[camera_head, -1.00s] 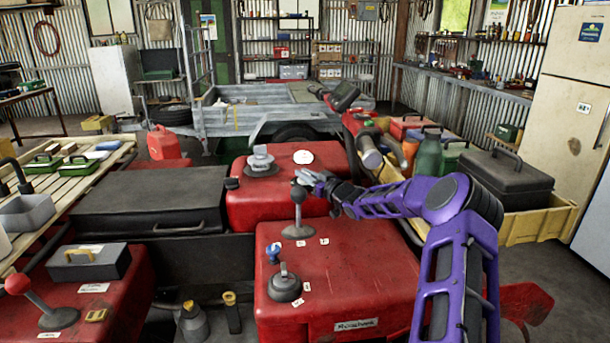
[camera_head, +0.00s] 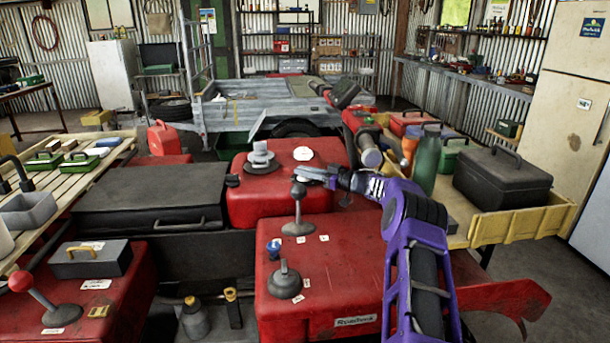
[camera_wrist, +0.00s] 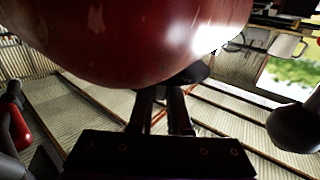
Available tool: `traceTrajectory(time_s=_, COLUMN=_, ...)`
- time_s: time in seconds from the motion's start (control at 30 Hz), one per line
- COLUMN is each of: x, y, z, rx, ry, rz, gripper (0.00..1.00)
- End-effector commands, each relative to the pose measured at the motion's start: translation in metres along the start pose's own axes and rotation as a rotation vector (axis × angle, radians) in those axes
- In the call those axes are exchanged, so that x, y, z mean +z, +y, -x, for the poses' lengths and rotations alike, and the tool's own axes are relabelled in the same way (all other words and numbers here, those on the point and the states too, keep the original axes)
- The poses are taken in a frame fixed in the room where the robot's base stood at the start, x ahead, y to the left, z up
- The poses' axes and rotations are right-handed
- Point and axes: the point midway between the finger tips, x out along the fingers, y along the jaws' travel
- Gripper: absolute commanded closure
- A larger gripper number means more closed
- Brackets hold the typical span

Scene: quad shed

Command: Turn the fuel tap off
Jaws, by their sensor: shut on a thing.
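My gripper (camera_head: 308,174) reaches from the right over the red bodywork, beside the upright grey lever (camera_head: 298,205) with a ball knob. Its fingers (camera_wrist: 163,105) in the wrist view are close together, shut on a dark part (camera_wrist: 190,76) under a large rounded red surface (camera_wrist: 135,40). Most of this part is hidden, and I cannot tell whether it is the fuel tap.
A black box (camera_head: 150,195) lies left of the bodywork. A red-knobbed lever (camera_head: 42,295) stands at lower left. A grey trailer (camera_head: 240,115) stands behind.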

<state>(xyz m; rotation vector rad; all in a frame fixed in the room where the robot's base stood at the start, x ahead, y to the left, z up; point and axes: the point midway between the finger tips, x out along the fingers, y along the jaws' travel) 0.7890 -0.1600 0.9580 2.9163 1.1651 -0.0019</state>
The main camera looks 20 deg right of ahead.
Motion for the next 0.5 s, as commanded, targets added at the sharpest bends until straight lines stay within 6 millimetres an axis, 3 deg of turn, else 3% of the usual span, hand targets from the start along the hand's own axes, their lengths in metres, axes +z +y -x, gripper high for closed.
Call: traceTrajectory(time_s=0.5, x=0.0006, y=-0.0004, z=-0.0006, rx=-0.087, ry=0.002, rz=-0.001, gripper=1.00)
